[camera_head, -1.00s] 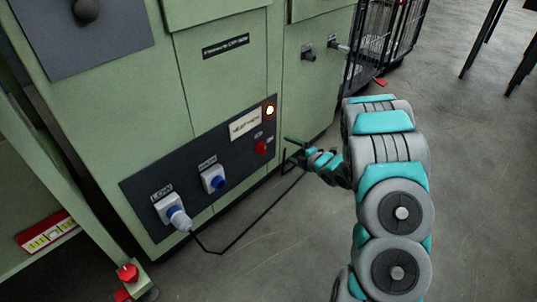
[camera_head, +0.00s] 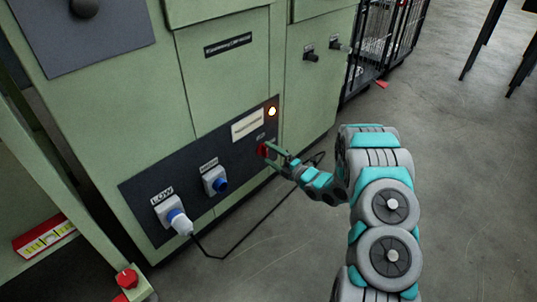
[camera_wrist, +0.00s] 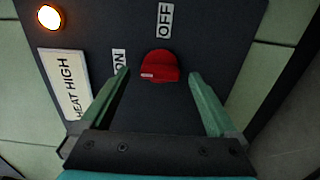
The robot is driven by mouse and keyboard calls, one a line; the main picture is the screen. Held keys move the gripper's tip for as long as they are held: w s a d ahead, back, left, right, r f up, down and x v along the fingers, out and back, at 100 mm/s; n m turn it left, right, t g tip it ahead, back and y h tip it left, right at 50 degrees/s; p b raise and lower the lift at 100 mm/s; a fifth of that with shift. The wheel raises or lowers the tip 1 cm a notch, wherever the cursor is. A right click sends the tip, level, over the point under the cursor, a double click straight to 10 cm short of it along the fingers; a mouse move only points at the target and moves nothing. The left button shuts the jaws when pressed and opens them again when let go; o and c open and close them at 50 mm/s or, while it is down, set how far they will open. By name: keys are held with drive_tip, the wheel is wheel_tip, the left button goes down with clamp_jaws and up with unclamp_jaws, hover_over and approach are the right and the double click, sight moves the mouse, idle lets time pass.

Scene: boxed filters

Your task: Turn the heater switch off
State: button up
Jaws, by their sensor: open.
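The heater switch (camera_wrist: 160,66) is a red rotary knob on a dark panel (camera_wrist: 205,22) of the green cabinet. In the wrist view its white mark points left, toward the "ON" label (camera_wrist: 119,60); the "OFF" label (camera_wrist: 165,20) is above it. My gripper (camera_wrist: 163,85) is open, with one green finger to each side of the knob and visible gaps between. In the head view the knob (camera_head: 263,150) is partly hidden by my gripper (camera_head: 271,152), which is right at the panel. The indicator lamp (camera_wrist: 50,17) near the "HEAT HIGH" label (camera_wrist: 65,85) is lit.
A blue-white plug (camera_head: 176,217) sits in the LOW socket, its black cable running along the floor and up near my gripper. The MID socket (camera_head: 215,181) lies between plug and switch. A red button (camera_head: 127,277) stands at lower left. Open floor is on the right.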

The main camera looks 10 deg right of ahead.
drive_tip(key=shift+x, duration=0.8)
drive_tip(key=shift+c, duration=0.2)
drive_tip(key=c, duration=1.3)
